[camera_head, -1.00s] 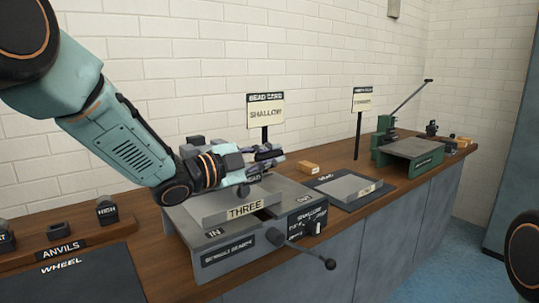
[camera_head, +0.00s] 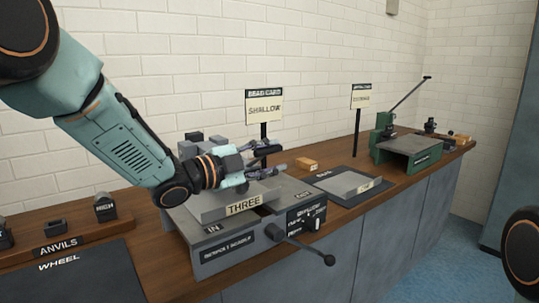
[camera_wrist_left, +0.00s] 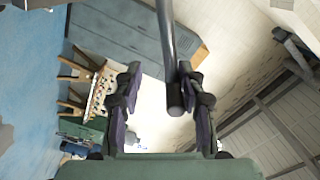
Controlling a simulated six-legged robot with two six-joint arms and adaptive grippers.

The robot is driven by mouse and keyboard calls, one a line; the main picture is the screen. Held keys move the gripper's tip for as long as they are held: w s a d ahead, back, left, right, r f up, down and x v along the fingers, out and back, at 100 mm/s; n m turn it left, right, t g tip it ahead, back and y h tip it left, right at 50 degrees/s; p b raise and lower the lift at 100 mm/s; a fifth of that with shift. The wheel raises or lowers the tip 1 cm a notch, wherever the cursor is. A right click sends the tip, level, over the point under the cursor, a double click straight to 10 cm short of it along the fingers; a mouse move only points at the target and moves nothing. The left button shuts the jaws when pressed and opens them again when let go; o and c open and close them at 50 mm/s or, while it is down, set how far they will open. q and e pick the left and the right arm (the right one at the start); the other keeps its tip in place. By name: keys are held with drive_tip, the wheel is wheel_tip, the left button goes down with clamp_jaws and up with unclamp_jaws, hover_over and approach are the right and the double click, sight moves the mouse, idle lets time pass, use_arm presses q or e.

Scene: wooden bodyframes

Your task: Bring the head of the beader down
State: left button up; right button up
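The beader (camera_head: 225,250) is a grey machine on the wooden bench, with an IN label, a THREE plate (camera_head: 244,205) on top and a ball-ended lever (camera_head: 328,260) at its front. My left gripper (camera_head: 270,160) is above the machine's top, pointing right, and partly hides what lies behind it. In the left wrist view the left gripper (camera_wrist_left: 160,105) has its fingers apart. A grey round bar (camera_wrist_left: 172,60) reaches down between them, closer to the right finger; I cannot tell whether they touch. My right gripper is out of view.
A SHALLOW card (camera_head: 264,107) stands behind the machine. A dark mat (camera_head: 328,180) with a grey plate lies to its right, then a green machine (camera_head: 415,150) with a long lever. Anvils (camera_head: 105,207) and a WHEEL mat (camera_head: 90,275) are at left.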

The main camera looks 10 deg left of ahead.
use_arm(q)
drive_tip(key=shift+r, duration=0.15)
idle(0.3)
drive_tip(key=shift+s+a, duration=0.2)
drive_tip(key=shift+a, duration=0.05)
drive_tip(key=v, duration=1.1)
drive_tip(key=shift+s, duration=0.2)
